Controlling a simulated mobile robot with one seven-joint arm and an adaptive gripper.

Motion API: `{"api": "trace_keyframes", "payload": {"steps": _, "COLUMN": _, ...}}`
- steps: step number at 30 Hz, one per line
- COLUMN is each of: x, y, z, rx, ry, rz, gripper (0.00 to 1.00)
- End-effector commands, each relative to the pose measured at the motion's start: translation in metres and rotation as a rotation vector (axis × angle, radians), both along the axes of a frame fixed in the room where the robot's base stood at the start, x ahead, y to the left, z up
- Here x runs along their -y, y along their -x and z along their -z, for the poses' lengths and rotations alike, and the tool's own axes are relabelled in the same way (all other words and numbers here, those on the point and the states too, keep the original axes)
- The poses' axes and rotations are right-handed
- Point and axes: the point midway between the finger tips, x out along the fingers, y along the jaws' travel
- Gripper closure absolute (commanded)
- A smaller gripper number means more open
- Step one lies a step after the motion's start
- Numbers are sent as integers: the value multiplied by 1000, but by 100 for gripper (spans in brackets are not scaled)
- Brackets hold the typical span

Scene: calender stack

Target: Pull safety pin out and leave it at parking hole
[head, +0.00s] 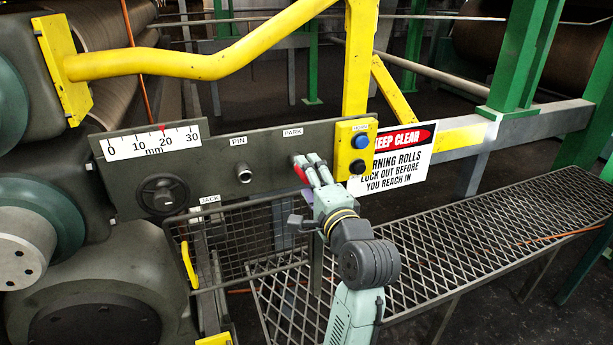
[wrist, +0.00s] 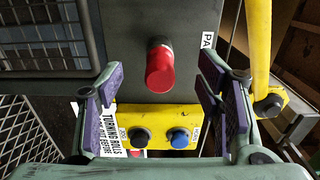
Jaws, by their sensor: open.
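The red safety pin (wrist: 160,70) sits in a dark collar on the grey panel, beside the label that begins "PA" in the wrist view. In the head view the red pin (head: 300,173) shows below the PARK label (head: 292,132), partly hidden by my gripper (head: 307,160). The PIN socket (head: 244,173) to its left shows a bare metal collar with no red pin in it. My gripper (wrist: 160,85) is open, with its purple pads on either side of the red pin, apart from it.
A yellow button box (head: 354,148) with a blue and a black button is just right of the gripper. A warning sign (head: 398,160) hangs beyond it. A black knob (head: 163,195) and a scale (head: 153,141) are on the panel's left. A yellow rail (head: 200,65) runs above.

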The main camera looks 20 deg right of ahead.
Motion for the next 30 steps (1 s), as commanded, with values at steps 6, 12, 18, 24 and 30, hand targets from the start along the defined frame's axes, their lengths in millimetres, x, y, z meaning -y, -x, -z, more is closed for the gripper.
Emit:
{"api": "trace_keyframes", "payload": {"steps": 6, "x": 1, "y": 16, "z": 0, "rx": -1, "ry": 0, "rz": 2, "gripper": 40}}
{"api": "trace_keyframes", "payload": {"steps": 12, "x": 2, "y": 30, "z": 0, "rx": 0, "ry": 0, "rz": 2, "gripper": 40}}
{"api": "trace_keyframes", "payload": {"steps": 18, "x": 2, "y": 43, "z": 0, "rx": 0, "ry": 0, "rz": 2, "gripper": 40}}
{"api": "trace_keyframes", "payload": {"steps": 24, "x": 2, "y": 47, "z": 0, "rx": 0, "ry": 0, "rz": 0, "gripper": 40}}
{"api": "trace_keyframes", "payload": {"steps": 30, "x": 2, "y": 47, "z": 0, "rx": 0, "ry": 0, "rz": 0, "gripper": 40}}
